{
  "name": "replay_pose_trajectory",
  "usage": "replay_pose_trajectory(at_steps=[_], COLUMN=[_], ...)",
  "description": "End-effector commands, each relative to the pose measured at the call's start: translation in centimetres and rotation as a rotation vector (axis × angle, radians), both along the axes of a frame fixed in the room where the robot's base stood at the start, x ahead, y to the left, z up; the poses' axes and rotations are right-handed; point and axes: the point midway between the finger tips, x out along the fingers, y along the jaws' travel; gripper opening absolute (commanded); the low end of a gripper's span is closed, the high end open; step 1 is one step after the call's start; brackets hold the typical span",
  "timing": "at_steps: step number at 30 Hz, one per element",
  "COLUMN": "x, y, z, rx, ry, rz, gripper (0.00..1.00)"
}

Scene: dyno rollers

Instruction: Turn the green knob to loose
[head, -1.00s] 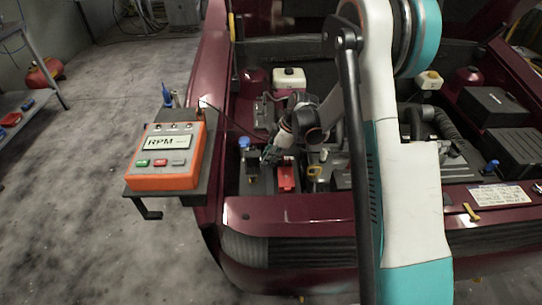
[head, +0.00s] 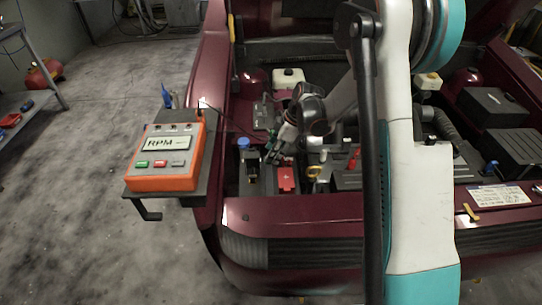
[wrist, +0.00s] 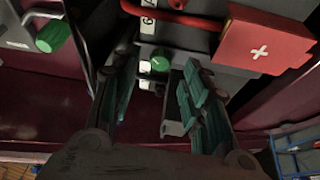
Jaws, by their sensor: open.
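In the wrist view, a green knob (wrist: 52,36) with a ribbed edge sits on a grey metal bracket at the upper left, outside my fingers. A smaller round green piece (wrist: 160,63) shows farther off between the fingers, beside white labels; I cannot tell its exact shape. My gripper (wrist: 158,90) is open and empty, with one dark teal finger on each side. In the head view my gripper (head: 275,152) points down into the engine bay, just left of and above the red cover. The green knob cannot be made out there.
A red cover with a white cross (wrist: 262,42) and a red cable lie right of my fingers; the cover also shows in the head view (head: 286,178). The orange RPM box (head: 167,158) stands on a shelf left of the maroon car body (head: 300,208). Engine parts crowd the bay.

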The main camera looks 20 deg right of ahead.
Motion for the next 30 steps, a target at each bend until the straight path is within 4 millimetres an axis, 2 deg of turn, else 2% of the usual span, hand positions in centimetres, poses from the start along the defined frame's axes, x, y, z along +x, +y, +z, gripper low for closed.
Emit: replay_pose_trajectory(at_steps=[1, 6, 12, 18, 26, 30], x=[-0.2, -0.8, -1.3, -1.4, -1.4, -1.2], y=[-0.4, -1.6, -2.5, -2.9, -2.9, -2.1], z=[1.1, 4.3, 6.9, 7.8, 7.9, 8.0], rx=[0.000, 0.000, 0.000, 0.000, 0.000, -0.013], ry=[0.001, 0.001, 0.001, 0.001, 0.001, -0.001], rz=[-0.002, -0.001, 0.000, 0.001, 0.001, 0.032], gripper=[0.42, 0.42, 0.42, 0.42, 0.43, 0.43])
